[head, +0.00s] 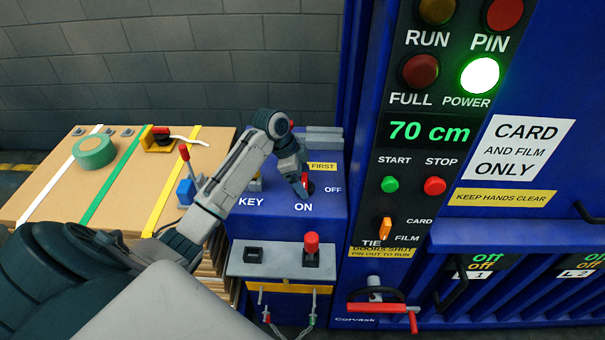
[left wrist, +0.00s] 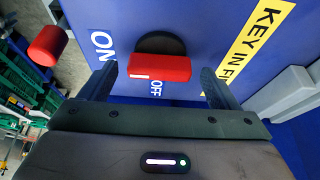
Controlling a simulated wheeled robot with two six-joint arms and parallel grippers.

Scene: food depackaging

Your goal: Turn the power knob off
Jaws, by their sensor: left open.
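The power knob (head: 306,187) is a red bar handle on a blue box, with the word ON below it and OFF to its right. In the left wrist view the red knob (left wrist: 160,67) sits on a round black base. My left gripper (head: 299,184) is at the knob and partly hides it in the head view. Its fingers (left wrist: 158,82) are open, one on each side of the red bar, with visible gaps. The power lamp (head: 480,75) glows bright green. My right gripper is not in view.
A red-topped lever (head: 312,247) stands on a grey ledge below the knob. A control panel (head: 420,160) with a 70 cm readout, start and stop buttons is to the right. A cardboard stack (head: 50,190) with tape and a blue red-handled tool (head: 186,188) is at left.

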